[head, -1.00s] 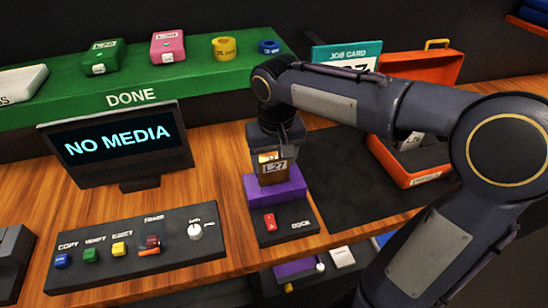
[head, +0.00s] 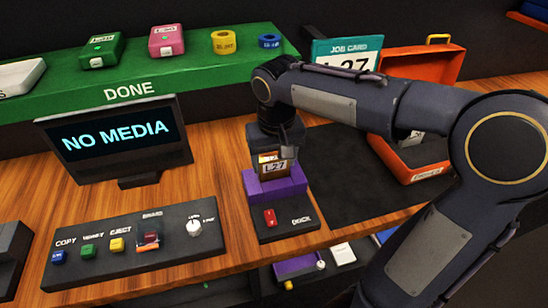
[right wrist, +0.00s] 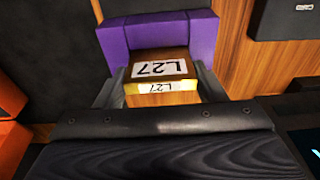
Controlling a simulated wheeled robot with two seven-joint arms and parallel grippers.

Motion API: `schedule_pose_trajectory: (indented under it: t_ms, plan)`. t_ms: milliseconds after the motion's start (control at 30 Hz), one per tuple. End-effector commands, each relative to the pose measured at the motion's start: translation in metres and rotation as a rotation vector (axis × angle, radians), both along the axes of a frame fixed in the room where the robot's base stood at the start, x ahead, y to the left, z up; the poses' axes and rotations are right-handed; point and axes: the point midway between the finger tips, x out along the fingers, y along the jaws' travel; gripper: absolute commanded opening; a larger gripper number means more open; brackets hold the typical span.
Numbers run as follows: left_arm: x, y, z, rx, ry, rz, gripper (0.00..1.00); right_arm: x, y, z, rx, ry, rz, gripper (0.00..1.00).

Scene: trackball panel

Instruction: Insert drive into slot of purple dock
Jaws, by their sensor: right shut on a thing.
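The purple dock (head: 291,186) stands on a black base marked DOCK at the middle of the bench. It also shows in the right wrist view (right wrist: 118,39). A brown drive (head: 270,170) labelled L27 is upright at the dock; in the right wrist view the drive (right wrist: 158,68) sits between the dock's purple side walls. My right gripper (head: 274,157) is above the dock and shut on the drive, with a finger on each side. How deep the drive sits in the slot is hidden. My left gripper is not in view.
A monitor (head: 113,137) reads NO MEDIA. A button panel (head: 135,243) lies left of the dock. A green DONE shelf (head: 197,79) holds several items. An open orange case (head: 413,165) and a job card (head: 347,52) reading L27 are at the right. A dark mat (head: 340,180) is bare.

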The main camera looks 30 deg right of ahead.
Motion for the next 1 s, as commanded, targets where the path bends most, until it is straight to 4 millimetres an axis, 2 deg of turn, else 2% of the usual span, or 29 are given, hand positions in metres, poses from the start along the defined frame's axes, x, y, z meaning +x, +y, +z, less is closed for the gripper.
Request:
schedule_pose_trajectory:
  t_ms: [433, 467, 633, 1000]
  plan:
    - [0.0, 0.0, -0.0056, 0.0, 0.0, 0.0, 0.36, 0.0, -0.0001, -0.0072, 0.0, 0.0, 0.0, 0.43]
    - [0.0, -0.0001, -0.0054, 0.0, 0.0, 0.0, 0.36, 0.0001, 0.0, -0.0071, 0.0, 0.0, 0.0, 0.65]
    - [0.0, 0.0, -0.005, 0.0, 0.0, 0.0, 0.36, 0.0, -0.0001, -0.0067, 0.0, 0.0, 0.0, 0.87]
    - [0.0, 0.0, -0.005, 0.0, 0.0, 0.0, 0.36, -0.0002, -0.0001, -0.007, 0.0, 0.001, 0.0, 0.89]
